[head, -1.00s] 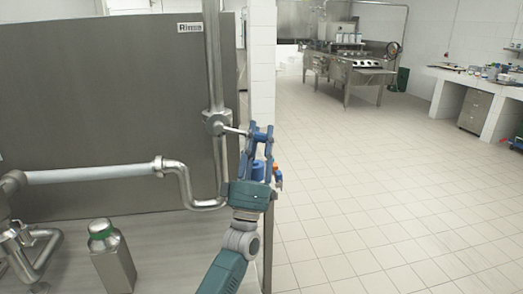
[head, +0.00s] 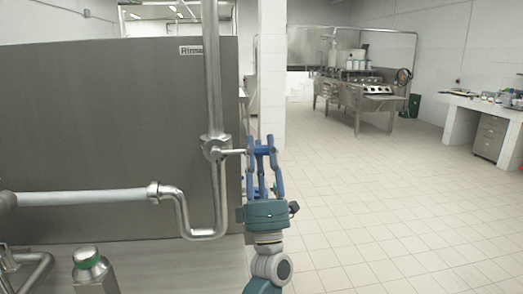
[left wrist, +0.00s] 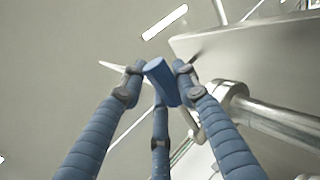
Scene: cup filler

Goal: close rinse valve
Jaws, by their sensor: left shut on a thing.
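The rinse valve (head: 215,148) is a metal body on the vertical pipe in front of the grey panel. Its short silver lever (head: 236,152) points right, about level, into the fingers of my left gripper (head: 262,146). The gripper is shut on the lever's end, which the fingers hide in the head view. In the left wrist view, a blue block (left wrist: 162,82) sits between the fingertips; I cannot tell surely whether it is the lever's grip or a finger part. My right gripper is not in view.
A bent pipe (head: 185,210) runs below the valve, and a green-capped metal canister (head: 92,272) stands at lower left. Open tiled floor (head: 380,200) lies to the right, with a steel machine (head: 360,95) farther back.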

